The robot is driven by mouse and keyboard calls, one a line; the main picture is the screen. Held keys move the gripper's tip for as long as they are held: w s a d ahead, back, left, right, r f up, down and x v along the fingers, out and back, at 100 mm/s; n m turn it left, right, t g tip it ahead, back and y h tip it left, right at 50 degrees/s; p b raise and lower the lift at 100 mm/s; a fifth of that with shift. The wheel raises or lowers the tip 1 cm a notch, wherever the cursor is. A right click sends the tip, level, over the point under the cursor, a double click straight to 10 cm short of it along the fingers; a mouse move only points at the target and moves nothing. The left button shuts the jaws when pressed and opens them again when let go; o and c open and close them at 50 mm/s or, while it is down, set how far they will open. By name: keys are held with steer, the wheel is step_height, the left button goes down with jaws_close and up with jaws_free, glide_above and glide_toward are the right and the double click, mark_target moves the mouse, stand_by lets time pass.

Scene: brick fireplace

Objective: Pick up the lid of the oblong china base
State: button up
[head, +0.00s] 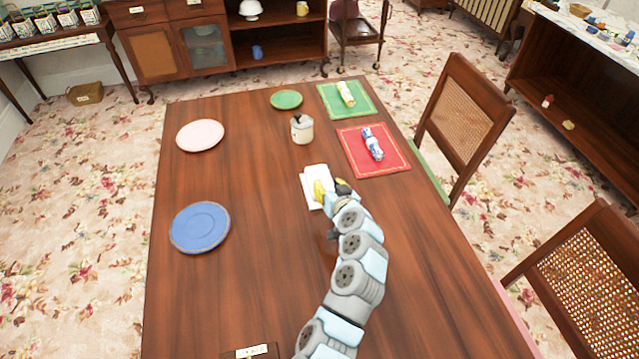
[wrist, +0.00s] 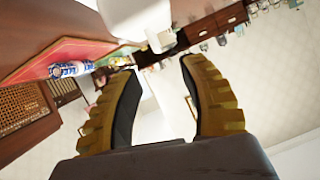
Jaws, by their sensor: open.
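A white oblong piece (head: 313,177), which looks like the china base with its lid, lies mid-table and is partly covered by my gripper (head: 322,192). In the wrist view, a smooth white form (wrist: 137,14) shows close up at the top edge, cut off by the frame. I cannot tell lid from base in it. My gripper (wrist: 163,68) has its two yellow ribbed fingers spread apart, with nothing held between them. The fingers are at the white piece in the head view; I cannot tell whether they touch it.
A cream pot with a dark top (head: 302,130) stands just behind. A red mat (head: 393,160) with a blue-and-white roll (head: 372,144) lies right. A green mat (head: 358,110), green plate (head: 286,99), pink plate (head: 200,135) and blue plate (head: 199,227) are around.

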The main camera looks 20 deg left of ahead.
mark_target(320, 172)
steer(key=shift+x, duration=1.75)
steer(key=shift+w, duration=0.15)
steer(key=shift+b+x, duration=0.55)
steer(key=shift+x, duration=0.4)
steer(key=shift+w+a+f, duration=0.15)
steer(key=shift+w+f, duration=0.1)
steer(key=shift+w, duration=0.25)
steer(key=shift+b+x, duration=0.4)
steer(key=shift+x, duration=0.6)
jaws_close()
